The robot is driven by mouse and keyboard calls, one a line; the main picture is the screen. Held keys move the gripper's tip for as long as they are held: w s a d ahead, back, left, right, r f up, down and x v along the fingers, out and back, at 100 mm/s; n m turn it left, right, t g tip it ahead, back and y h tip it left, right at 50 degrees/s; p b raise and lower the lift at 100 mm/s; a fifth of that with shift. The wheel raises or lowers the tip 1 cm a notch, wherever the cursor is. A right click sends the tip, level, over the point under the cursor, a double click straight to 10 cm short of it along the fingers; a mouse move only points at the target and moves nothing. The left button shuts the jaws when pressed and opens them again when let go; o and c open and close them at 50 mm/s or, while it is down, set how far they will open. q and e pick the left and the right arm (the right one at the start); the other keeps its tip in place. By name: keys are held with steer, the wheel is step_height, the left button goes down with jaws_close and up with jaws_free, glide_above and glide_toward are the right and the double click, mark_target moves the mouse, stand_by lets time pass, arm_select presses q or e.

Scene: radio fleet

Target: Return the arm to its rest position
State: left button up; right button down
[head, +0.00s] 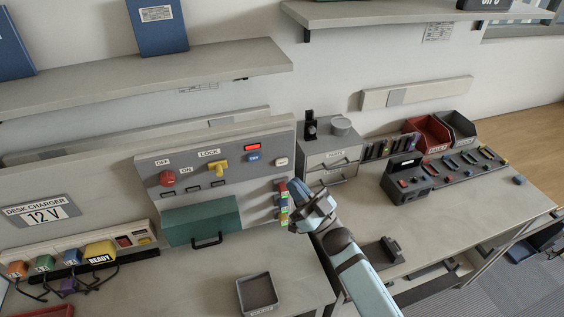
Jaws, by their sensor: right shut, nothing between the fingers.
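My right arm (357,268), light blue and dark grey, reaches in from the bottom right. Its gripper (298,220) is shut and empty, in front of the right end of the grey control panel (225,160). It is close beside a narrow strip of coloured pieces (284,203) on the panel; I cannot tell whether they touch. My left gripper is not in view.
The panel carries a red knob (167,178), a yellow lock handle (217,168) and a green box (203,222). An empty tray (241,296) lies on the bench below. Drawers (333,164) and a black device (407,180) stand right. Shelves (130,83) overhang behind.

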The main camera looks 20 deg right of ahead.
steer(key=shift+f, duration=0.1)
stand_by(0.3)
steer(key=s+d+f+m+g+h, duration=0.1)
steer(key=s+f+g+h, duration=0.4)
steer(key=s+f, duration=0.5)
steer(key=s+d+f+m+g+h, duration=0.1)
steer(key=s+f+g+h, duration=0.4)
steer(key=s+f, duration=0.6)
steer(key=shift+s+d+f+m+h+p, duration=0.25)
steer(key=shift+s+f+m+h+p, duration=0.1)
steer(key=shift+s+m, duration=0.55)
